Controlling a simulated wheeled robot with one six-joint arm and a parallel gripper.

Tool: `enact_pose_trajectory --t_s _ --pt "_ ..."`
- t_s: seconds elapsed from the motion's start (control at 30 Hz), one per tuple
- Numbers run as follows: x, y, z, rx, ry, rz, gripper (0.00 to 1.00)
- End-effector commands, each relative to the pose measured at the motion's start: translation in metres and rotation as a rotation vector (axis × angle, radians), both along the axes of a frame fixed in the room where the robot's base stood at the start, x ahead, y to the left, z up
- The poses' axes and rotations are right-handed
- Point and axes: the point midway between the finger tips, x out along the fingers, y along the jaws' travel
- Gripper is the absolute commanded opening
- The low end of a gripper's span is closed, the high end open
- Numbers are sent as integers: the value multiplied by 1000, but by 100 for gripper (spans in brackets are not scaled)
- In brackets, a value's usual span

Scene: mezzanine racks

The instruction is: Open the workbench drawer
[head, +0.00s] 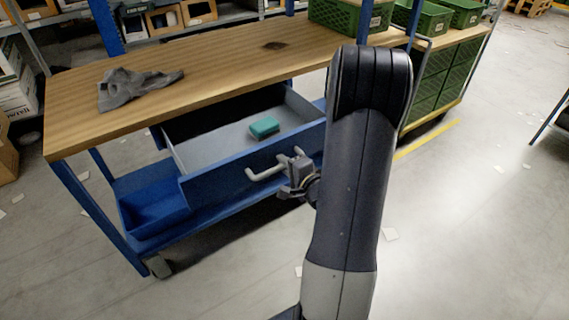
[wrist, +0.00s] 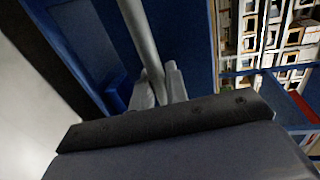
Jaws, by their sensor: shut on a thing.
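The workbench (head: 200,62) has a wooden top and a blue frame. Its blue drawer (head: 225,172) stands pulled well out, with its grey inside showing. A green-teal block (head: 264,126) lies in the drawer. The pale bar handle (head: 262,173) is on the drawer front. My gripper (head: 297,166) is at the right end of this handle, shut on it. In the wrist view, the handle (wrist: 140,35) runs down between the two fingers of my gripper (wrist: 160,88). My arm hides the drawer's right end in the head view.
A grey cloth (head: 135,86) lies on the bench top. A blue bin (head: 150,208) sits on the lower shelf. Green crates (head: 430,75) are stacked on a cart at the right. The floor in front of the drawer is clear.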

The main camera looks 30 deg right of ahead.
Motion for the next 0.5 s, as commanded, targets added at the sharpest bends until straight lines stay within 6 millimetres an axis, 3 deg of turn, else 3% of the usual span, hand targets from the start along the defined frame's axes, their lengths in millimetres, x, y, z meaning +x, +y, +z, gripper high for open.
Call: enact_pose_trajectory --t_s 0.07,0.1,0.3,0.5 --pt "0 0 -1 1 3 -1 0" --pt "0 0 -1 1 3 -1 18" --pt "0 0 -1 0 2 -1 33" --pt "0 0 0 0 1 -1 33"
